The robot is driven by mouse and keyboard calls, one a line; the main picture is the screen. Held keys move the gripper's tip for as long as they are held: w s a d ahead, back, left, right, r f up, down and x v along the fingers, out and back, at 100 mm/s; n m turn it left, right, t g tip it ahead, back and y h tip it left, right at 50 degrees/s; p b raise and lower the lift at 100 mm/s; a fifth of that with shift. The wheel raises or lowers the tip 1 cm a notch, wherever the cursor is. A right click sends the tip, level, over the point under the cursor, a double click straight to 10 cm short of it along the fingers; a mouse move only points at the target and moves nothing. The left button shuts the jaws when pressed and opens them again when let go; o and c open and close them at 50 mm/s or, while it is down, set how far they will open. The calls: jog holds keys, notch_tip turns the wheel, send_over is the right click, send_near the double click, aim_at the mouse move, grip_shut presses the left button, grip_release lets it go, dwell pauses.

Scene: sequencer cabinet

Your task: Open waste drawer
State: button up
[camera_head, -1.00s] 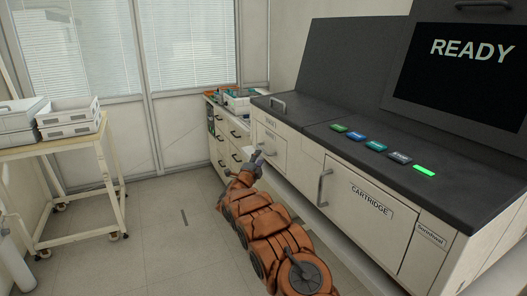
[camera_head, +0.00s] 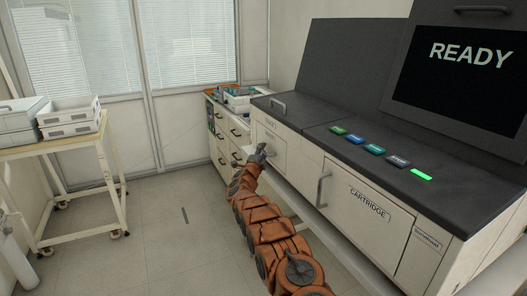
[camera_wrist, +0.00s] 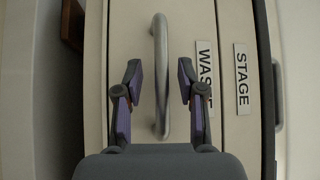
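The waste drawer (camera_wrist: 140,30) is a cream front with a "WASTE" label, partly covered by a finger in the wrist view. Its grey bar handle (camera_wrist: 160,50) runs up and down the wrist picture between my two fingers. My gripper (camera_wrist: 159,80) is open, with a finger on each side of the handle and a gap to it on both sides. In the head view my gripper (camera_head: 262,148) is at the drawer front (camera_head: 278,150) and hides the handle. The drawer looks shut. I cannot tell how deep the handle sits between the fingers.
A "STAGE" label (camera_wrist: 242,78) is on the neighbouring panel. The cartridge door (camera_head: 365,205) with its own handle (camera_head: 322,188) is to the right. A low cabinet (camera_head: 228,140) stands beyond, and a trolley (camera_head: 75,150) with bins is at left. The floor between is clear.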

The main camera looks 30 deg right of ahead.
jog(key=shift+w+d+r, duration=0.1)
jog(key=shift+d, duration=0.05)
jog(key=shift+c, duration=0.3)
grip_shut()
dwell(0.5)
